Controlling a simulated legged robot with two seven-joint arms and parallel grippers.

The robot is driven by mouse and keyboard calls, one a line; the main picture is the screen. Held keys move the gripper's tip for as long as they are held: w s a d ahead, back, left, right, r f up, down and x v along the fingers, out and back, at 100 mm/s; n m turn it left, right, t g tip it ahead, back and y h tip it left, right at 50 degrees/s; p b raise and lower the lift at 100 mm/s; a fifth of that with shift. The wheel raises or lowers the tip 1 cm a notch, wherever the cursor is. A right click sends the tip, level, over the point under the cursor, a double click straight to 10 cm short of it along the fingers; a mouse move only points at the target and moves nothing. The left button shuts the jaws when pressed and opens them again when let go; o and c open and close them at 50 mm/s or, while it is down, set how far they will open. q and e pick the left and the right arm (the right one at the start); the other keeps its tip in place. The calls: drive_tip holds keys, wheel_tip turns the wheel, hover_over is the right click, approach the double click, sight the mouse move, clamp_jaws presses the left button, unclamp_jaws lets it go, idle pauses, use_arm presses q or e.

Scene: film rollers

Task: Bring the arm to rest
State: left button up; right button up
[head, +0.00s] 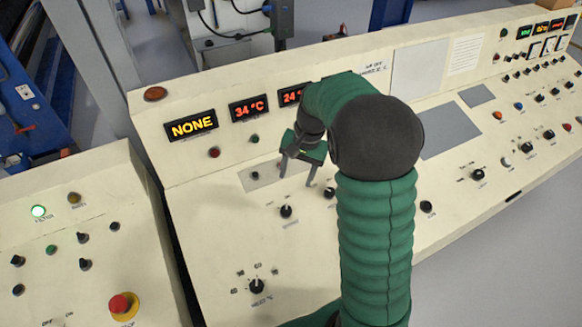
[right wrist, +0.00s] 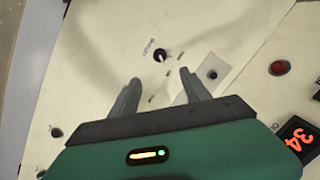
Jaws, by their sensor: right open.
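My right arm, green with a dark elbow joint, reaches over the cream control console (head: 215,245) in the head view. My right gripper (head: 296,178) hangs above the panel below the red digital displays, its two grey fingers apart and empty. In the right wrist view the open gripper (right wrist: 160,82) has a black selector knob (right wrist: 161,56) beyond its fingertips, apart from them. Part of the console behind my arm is hidden. My left gripper is not in view.
Displays read NONE (head: 191,126) and 34 °C (head: 249,108). Knobs and buttons cover the right side. Open floor (head: 500,260) lies at the lower right.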

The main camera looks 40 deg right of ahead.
drive_tip(key=s+a+f+n, duration=0.2)
drive_tip(key=a+n, duration=0.4)
drive_tip(key=a, duration=0.4)
drive_tip(key=s+a+f+n+t+h, duration=0.1)
drive_tip(key=s+a+f+n, duration=0.2)
drive_tip(key=a, duration=0.6)
drive_tip(key=s+n, duration=0.2)
drive_tip(key=n, duration=0.1)
drive_tip(key=shift+s+a+f+h, duration=0.15)
drive_tip(key=shift+a+f+h, duration=0.15)
drive_tip(key=shift+a+f, duration=0.05)
drive_tip(key=shift+a, duration=0.15)
drive_tip(key=shift+a, duration=0.2)
